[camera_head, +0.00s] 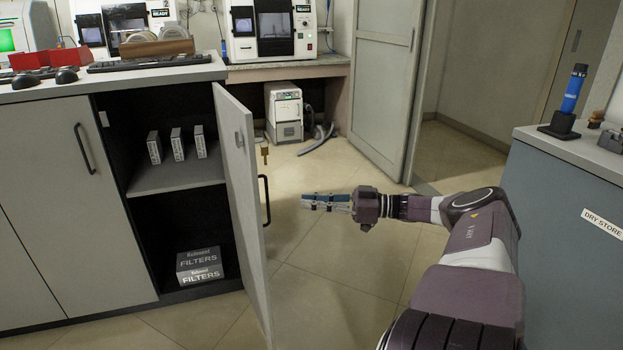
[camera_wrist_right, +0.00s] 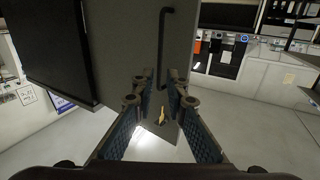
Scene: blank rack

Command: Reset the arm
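My right arm (camera_head: 470,260) reaches in from the lower right. Its gripper (camera_head: 303,201) points left, to the right of the open cabinet door (camera_head: 243,200) and its black handle (camera_head: 266,200). In the right wrist view, the gripper (camera_wrist_right: 160,78) has a gap between its two blue-padded fingers and holds nothing. The grey door (camera_wrist_right: 120,50) and black handle (camera_wrist_right: 162,50) are ahead of the fingers there. A small brass-coloured key (camera_wrist_right: 162,116) shows between the fingers, beyond them. My left gripper is not in view.
The open cabinet holds several small boxes on its shelf (camera_head: 180,175) and a filters box (camera_head: 200,264) below. A blue-grey counter (camera_head: 565,200) with a blue torch-like item (camera_head: 573,90) stands at right. Open floor (camera_head: 320,290) lies under the gripper.

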